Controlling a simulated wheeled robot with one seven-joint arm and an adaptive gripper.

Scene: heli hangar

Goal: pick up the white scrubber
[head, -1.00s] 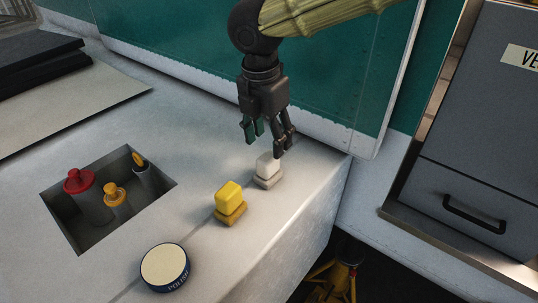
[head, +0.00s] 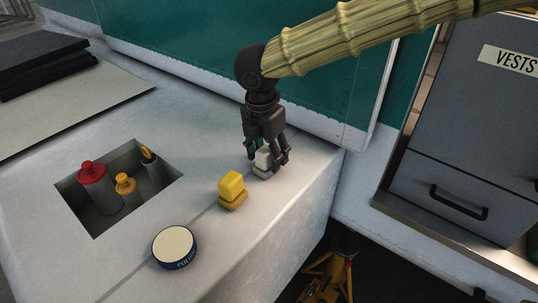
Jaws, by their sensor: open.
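The white scrubber (head: 263,159) stands on the grey bench top near its right end. It has a white upper block on a greyish base. My gripper (head: 267,160) points down over it, with its fingers apart on either side of the scrubber. The fingers and palm hide part of the scrubber's top and sides. I cannot tell whether any finger touches it.
A yellow scrubber (head: 231,190) stands just to the left and nearer. A polish tin (head: 174,246) lies at the front. A recess holds a red-capped bottle (head: 91,175) and other bottles. A green panel (head: 190,50) rises behind. The bench edge drops at right.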

